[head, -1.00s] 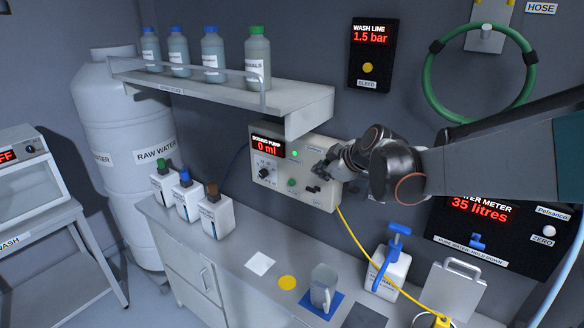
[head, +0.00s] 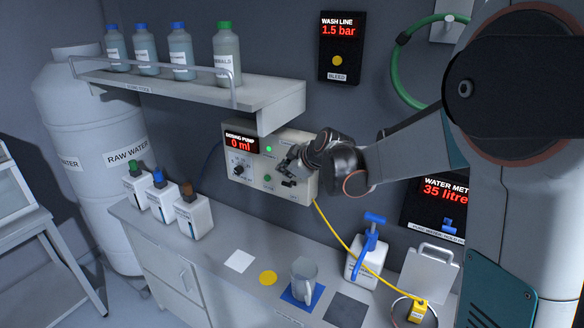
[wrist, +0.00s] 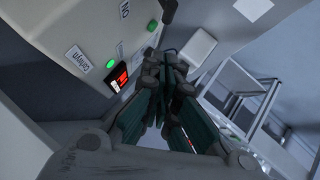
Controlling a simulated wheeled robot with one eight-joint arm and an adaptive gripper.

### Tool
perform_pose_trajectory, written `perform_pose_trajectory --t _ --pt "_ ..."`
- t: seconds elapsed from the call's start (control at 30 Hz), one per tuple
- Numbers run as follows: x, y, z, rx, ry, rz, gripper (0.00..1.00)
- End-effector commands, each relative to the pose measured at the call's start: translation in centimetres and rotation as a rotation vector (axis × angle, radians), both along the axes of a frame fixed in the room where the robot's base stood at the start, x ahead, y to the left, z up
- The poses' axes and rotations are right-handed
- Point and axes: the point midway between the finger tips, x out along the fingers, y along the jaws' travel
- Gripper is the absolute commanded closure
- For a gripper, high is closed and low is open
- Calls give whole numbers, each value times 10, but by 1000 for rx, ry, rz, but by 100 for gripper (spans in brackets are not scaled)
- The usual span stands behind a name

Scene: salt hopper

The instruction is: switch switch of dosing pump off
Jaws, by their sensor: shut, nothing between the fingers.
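The dosing pump (head: 256,181) is a pale box on the wall under the shelf, its red display (head: 241,143) reading 0 ml. Its front carries a lit green lamp (head: 269,149), a black knob (head: 239,171) and a green button (head: 268,178). My gripper (head: 284,163) is shut and empty in front of the right part of the panel. It covers part of that area, and I cannot make out the switch or its position. In the wrist view, my gripper (wrist: 166,68) is beside the pump (wrist: 65,40), whose green lamp (wrist: 112,63) shows; contact cannot be told.
The shelf (head: 270,98) with several bottles juts out just above the pump. Several white canisters (head: 193,218) stand on the counter at the left, a grey jug (head: 304,274) in front. A yellow cable (head: 333,233) hangs below the pump. The wash line panel (head: 341,48) is above.

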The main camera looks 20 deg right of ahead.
Motion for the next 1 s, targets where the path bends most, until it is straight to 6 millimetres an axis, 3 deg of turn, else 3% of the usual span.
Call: perform_pose_trajectory --t 0.2,0.43,1.0 --pt "25 8 -23 0 1 1 100" --pt "34 -3 -47 1 0 -1 100" --pt "35 -5 -55 -3 -2 1 100"
